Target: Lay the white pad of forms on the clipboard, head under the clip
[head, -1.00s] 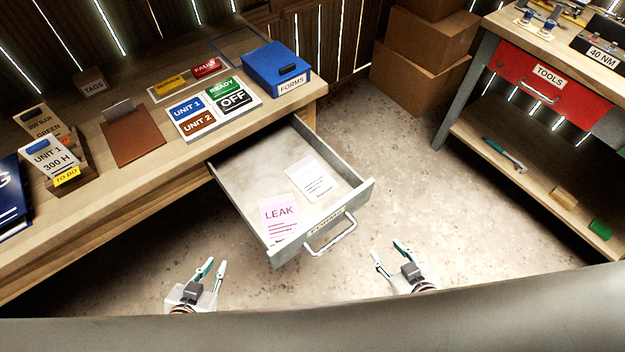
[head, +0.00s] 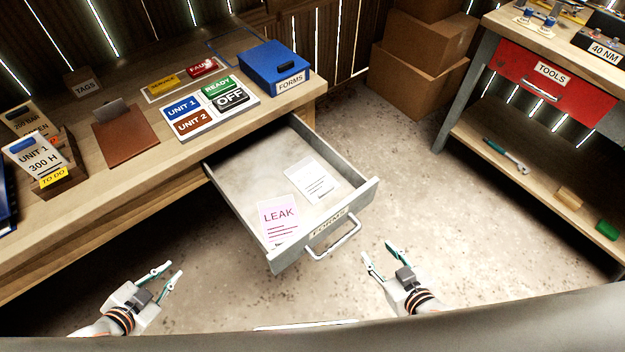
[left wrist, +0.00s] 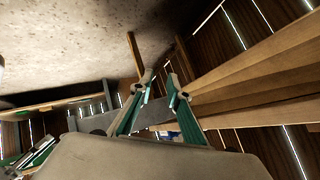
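The white pad of forms (head: 312,184) lies flat in the open drawer (head: 238,207), toward its right side. A pink-and-white LEAK pad (head: 279,220) lies in front of it, nearer the handle. The brown clipboard (head: 127,140) lies on the bench to the left, its metal clip (head: 114,107) at the far edge. My left gripper (head: 161,276) is open and empty, in front of the bench and left of the drawer. In the left wrist view its fingers (left wrist: 160,97) are spread. My right gripper (head: 379,256) is open and empty, right of the drawer handle.
A blue FORMS box (head: 276,67) and a sign board (head: 208,109) stand on the bench right of the clipboard. A tag holder (head: 58,178) stands at its left. The drawer handle (head: 332,238) sticks out over clear floor. A red TOOLS drawer (head: 549,83) is at the right.

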